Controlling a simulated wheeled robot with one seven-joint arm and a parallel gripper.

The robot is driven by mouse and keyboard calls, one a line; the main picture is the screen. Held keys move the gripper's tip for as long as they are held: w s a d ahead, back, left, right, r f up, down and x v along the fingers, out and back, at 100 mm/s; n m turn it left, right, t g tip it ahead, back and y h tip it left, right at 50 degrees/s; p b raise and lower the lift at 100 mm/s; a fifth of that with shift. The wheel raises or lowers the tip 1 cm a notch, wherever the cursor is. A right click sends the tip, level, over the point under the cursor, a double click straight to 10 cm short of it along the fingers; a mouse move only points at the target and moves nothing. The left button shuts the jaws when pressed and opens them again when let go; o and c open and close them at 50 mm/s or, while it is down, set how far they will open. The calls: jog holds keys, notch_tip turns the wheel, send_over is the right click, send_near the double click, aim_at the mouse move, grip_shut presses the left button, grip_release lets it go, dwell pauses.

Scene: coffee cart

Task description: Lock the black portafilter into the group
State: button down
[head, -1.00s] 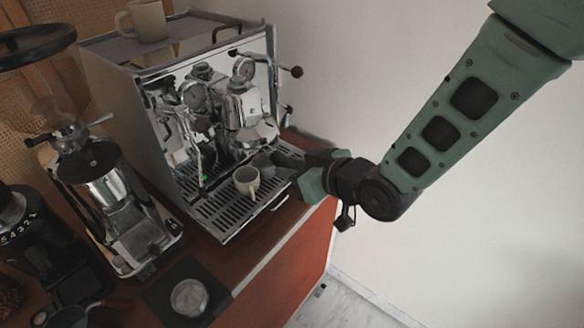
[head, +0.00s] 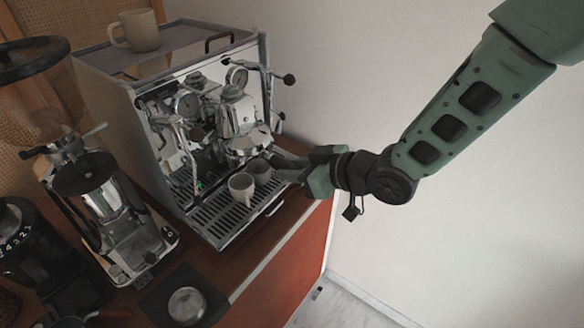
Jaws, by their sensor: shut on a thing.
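The espresso machine (head: 100,105) stands on the counter, its chrome group (head: 248,146) at the front, above the drip tray. My gripper (head: 300,173) is at the right of the group, just in front of the machine. It is shut on the black portafilter (head: 284,160), whose dark handle shows between the group and my fingers. The basket end is at or just under the group. I cannot tell whether it is seated or locked there.
A grinder (head: 110,215) stands left. A mug (head: 140,30) is on top of the machine. A wall is at right.

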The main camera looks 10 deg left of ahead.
jog(key=shift+w+r, duration=0.1)
jog(key=c, duration=1)
grip_release()
jog(key=shift+c, duration=0.2)
jog(key=b+v, duration=0.3)
jog(key=v, duration=1.4)
jog(key=shift+d, duration=0.25)
